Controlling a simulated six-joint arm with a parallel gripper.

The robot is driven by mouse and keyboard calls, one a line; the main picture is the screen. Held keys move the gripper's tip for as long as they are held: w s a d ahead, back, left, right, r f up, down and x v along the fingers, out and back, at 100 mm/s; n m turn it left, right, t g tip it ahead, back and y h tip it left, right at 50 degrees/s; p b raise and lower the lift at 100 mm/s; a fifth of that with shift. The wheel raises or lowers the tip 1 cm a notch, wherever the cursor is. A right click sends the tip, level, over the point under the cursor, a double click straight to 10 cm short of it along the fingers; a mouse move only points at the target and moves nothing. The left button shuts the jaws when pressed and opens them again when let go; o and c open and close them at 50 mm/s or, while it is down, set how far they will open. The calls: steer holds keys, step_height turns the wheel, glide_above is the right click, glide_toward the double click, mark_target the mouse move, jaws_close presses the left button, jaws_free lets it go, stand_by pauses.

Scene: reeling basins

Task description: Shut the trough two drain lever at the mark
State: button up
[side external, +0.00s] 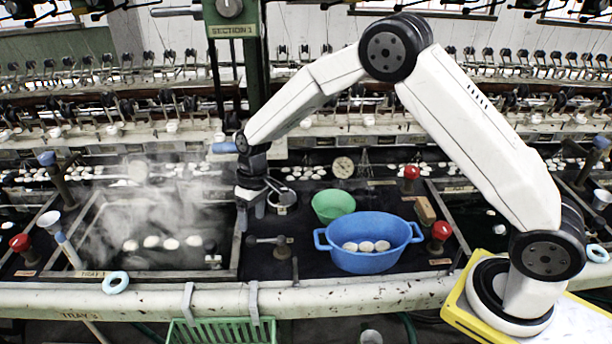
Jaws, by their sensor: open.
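My gripper (251,214) points down with its fingers apart and empty, over the right rim of the steaming trough (237,250). A small dark metal lever (282,246) with a horizontal handle stands on the black deck, below and right of my fingertips and apart from them in the picture. A blue grip (224,148) lies level beside my wrist; my arm hides what it joins. Two more blue-topped levers stand at the far left (48,159) and far right (600,142). I cannot tell which lever is trough two's, and no mark is readable.
A blue basin (370,257) with pale cocoons and a green bowl (333,206) stand right of the small lever. Red knobs (411,173) (441,231) stand near them. Steam blurs the trough. A green post (249,60) rises behind my wrist. A blue ring (115,282) lies on the front ledge.

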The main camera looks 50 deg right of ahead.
mark_target(251, 237)
steer(key=shift+s+a+f, duration=0.1)
steer(key=shift+a+f, duration=0.1)
steer(key=shift+f, duration=0.8)
steer(key=shift+w+a+f, duration=0.1)
steer(key=shift+a+f, duration=0.05)
steer(key=shift+f, duration=0.8)
steer(key=shift+s+a+f, duration=0.1)
steer(key=shift+a+f, duration=0.1)
steer(key=shift+f, duration=0.8)
jaws_close()
